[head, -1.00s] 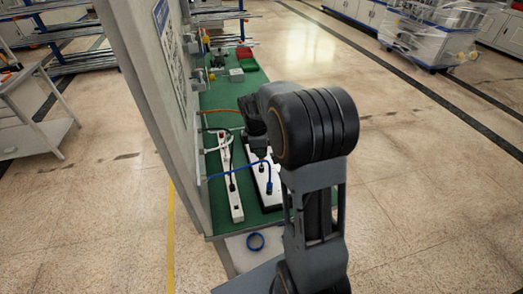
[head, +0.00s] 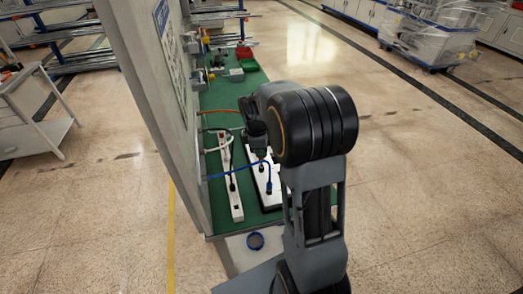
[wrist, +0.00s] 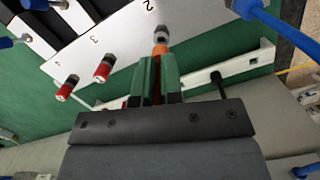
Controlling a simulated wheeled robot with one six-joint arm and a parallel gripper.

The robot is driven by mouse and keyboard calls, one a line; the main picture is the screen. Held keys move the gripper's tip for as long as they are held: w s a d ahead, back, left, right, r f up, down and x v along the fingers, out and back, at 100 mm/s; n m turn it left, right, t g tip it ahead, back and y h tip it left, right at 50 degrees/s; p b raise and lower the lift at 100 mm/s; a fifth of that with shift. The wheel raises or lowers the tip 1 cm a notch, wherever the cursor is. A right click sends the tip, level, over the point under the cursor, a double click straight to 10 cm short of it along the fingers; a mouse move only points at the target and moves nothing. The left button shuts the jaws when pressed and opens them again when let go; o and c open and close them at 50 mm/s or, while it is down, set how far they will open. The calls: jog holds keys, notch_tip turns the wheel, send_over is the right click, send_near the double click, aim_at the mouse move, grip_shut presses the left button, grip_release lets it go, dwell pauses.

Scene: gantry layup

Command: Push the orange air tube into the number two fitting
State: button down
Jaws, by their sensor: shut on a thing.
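In the wrist view my gripper (wrist: 157,88) has green fingers shut on the orange air tube (wrist: 160,50). The tube's short orange end sticks out past the fingertips and points at the metal number two fitting (wrist: 161,36). The tube end meets or overlaps the fitting's mouth in this view; I cannot tell whether it is inside. The fitting sits on a white plate (wrist: 125,40) beside the printed 2. In the head view an orange length of the tube (head: 220,111) runs from the wall side toward my gripper, whose fingers are hidden there.
Two red-capped fittings (wrist: 104,68) stand near numbers 3 and 4. A blue tube (wrist: 280,28) lies close at the right. A white strip (head: 230,180) lies on the green bench (head: 217,93), beside the upright panel (head: 155,100).

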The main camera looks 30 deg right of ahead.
jog(key=shift+f+b, duration=0.8)
jog(key=shift+f, duration=0.6)
dwell(0.5)
jog(key=c, duration=1.2)
grip_release()
jog(key=shift+r, duration=0.15)
jog(key=r, duration=0.4)
jog(key=a+r, duration=0.1)
jog(key=r, duration=0.8)
jog(key=shift+w+a+r, duration=0.25)
jog(key=shift+w+a, duration=0.05)
jog(key=shift+w, duration=0.1)
